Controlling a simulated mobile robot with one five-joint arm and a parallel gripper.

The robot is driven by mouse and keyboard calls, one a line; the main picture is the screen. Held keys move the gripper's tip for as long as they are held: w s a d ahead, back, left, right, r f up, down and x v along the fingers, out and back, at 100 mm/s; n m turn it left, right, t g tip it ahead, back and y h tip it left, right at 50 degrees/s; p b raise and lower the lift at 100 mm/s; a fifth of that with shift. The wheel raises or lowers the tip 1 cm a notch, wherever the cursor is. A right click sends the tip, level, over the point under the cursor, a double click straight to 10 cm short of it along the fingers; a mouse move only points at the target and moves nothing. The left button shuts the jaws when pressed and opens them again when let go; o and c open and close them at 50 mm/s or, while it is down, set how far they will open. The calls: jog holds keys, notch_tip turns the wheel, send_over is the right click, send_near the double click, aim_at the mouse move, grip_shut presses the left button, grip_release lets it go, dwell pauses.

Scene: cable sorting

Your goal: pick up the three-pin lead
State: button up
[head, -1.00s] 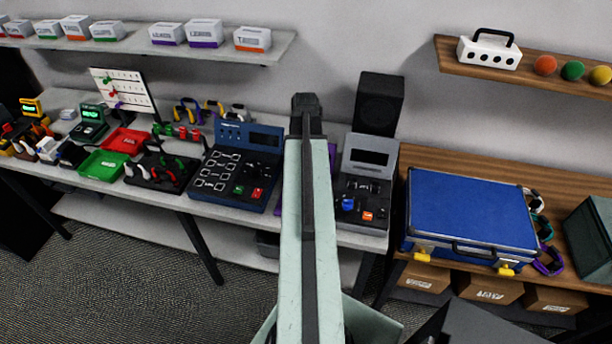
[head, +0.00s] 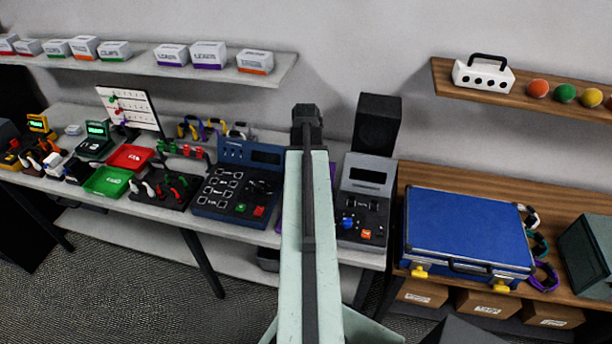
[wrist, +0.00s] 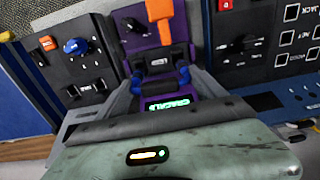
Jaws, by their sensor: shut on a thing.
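My gripper (wrist: 159,79) shows in the wrist view, its two grey fingers reaching away from the camera. It is shut on a dark lead (wrist: 157,63) with a black middle block and blue parts at both sides. I cannot count its pins. The lead is in front of a purple device (wrist: 136,18) and looks close to it; whether they touch is unclear. In the head view my arm stands in front of the bench and hides the gripper's fingers and the lead.
A navy panel (head: 208,208) and a grey device (head: 352,207) stand either side of my arm. A black speaker (head: 377,124) is behind. A blue case (head: 466,230) lies on the wooden bench at right. Red (head: 131,157) and green (head: 107,181) trays are at left.

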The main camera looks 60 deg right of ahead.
notch_tip(320, 180, up, 14)
jog(key=p, duration=1.2)
jog(key=shift+p, duration=0.35)
jog(key=shift+r, duration=0.1)
notch_tip(320, 180, up, 3)
jog(key=p, duration=0.3)
